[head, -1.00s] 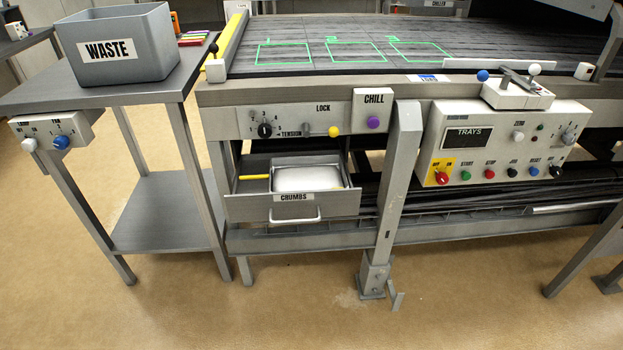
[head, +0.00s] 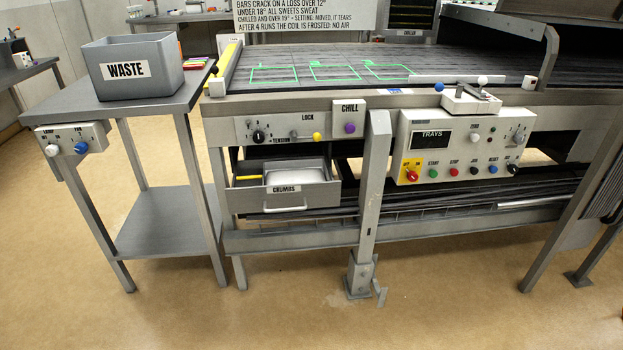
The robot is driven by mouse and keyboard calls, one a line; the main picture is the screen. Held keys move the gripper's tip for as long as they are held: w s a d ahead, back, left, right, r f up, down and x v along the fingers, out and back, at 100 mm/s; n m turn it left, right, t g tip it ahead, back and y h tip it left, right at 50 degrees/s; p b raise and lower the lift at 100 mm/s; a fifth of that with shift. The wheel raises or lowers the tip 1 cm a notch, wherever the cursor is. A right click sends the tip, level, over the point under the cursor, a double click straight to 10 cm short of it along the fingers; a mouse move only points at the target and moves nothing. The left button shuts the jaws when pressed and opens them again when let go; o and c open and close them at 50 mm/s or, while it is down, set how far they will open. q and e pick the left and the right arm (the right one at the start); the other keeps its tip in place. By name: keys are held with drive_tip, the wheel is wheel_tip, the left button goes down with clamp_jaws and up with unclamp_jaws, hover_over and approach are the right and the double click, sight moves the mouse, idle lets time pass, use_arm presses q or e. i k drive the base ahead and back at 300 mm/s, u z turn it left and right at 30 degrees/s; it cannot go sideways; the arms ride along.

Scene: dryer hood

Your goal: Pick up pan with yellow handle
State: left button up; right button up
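A pan with pale contents (head: 296,176) sits in the open drawer labelled CRUMBS (head: 320,196), under the machine's left end. A short yellow handle (head: 249,178) lies at the left inside the drawer, beside the pan. The drawer front hides the lower part of the pan. Neither of my grippers shows in the head view.
A grey WASTE bin (head: 142,68) stands on a metal side table (head: 75,106) at the left. A grey post (head: 372,190) rises just right of the drawer. A control box marked TRAYS (head: 460,150) is farther right. The floor (head: 180,310) in front is clear.

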sight(298, 171)
drive_tip(key=z, duration=0.35)
drive_tip(key=i, duration=0.95)
drive_tip(key=u, duration=0.05)
